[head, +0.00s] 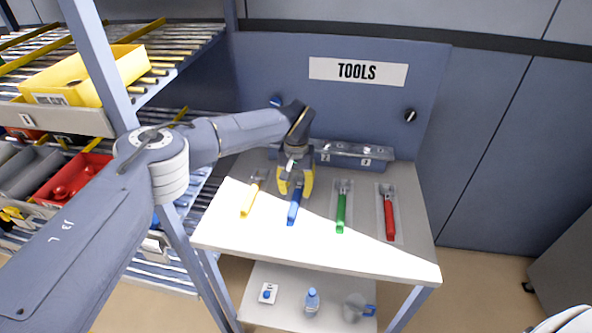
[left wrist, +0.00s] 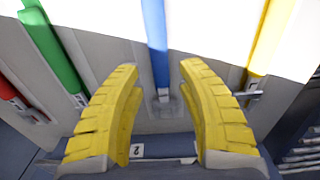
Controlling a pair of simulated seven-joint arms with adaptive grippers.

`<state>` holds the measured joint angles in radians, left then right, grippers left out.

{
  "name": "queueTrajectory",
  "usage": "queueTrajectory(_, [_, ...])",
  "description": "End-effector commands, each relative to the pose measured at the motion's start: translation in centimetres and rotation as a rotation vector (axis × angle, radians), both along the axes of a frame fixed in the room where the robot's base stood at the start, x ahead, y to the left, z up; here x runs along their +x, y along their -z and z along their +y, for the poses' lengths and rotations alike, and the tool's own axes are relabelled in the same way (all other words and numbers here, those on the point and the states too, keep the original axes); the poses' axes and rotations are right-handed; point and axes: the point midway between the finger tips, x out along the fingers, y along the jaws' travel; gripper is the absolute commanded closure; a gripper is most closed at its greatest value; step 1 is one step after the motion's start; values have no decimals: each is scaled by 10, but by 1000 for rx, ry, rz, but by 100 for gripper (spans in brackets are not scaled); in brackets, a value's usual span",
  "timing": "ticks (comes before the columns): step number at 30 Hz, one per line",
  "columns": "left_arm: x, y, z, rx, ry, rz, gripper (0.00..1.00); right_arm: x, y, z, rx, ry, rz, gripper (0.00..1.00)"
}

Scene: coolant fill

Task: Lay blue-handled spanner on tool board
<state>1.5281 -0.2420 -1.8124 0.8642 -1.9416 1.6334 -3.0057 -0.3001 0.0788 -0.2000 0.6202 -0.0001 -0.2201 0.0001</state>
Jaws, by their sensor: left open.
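The blue-handled spanner (head: 293,208) lies on the pale tool board (head: 330,252), between the yellow and green spanners. Its blue handle (left wrist: 156,40) points toward the front edge, and its metal head lies at a grey outline near the label 2. My left gripper (head: 294,186) is open above the head end of this spanner, partly hiding it. In the left wrist view its yellow fingers (left wrist: 159,66) stand apart on either side of the spanner, with a gap to each side. My right gripper is not in view.
Yellow (head: 250,199), green (head: 341,212) and red (head: 390,218) spanners lie on the same board. A metal rail (head: 350,152) with numbers stands behind them. A rack with a yellow bin (head: 95,75) is at left. The board's front strip is clear.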

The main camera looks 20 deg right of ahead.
Motion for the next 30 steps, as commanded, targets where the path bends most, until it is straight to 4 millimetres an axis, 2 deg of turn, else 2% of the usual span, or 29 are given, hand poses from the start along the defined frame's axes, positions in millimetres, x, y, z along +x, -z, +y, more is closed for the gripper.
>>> queueTrajectory(3, [1,-26,0,1,1,-3,63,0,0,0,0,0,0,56])
queueTrajectory(9, [0,-65,0,1,1,-4,63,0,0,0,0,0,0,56])
queueTrajectory(21, [0,-85,0,1,1,-3,63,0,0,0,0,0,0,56])
queueTrajectory(30, [0,-90,0,-1,-3,-2,63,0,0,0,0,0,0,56])
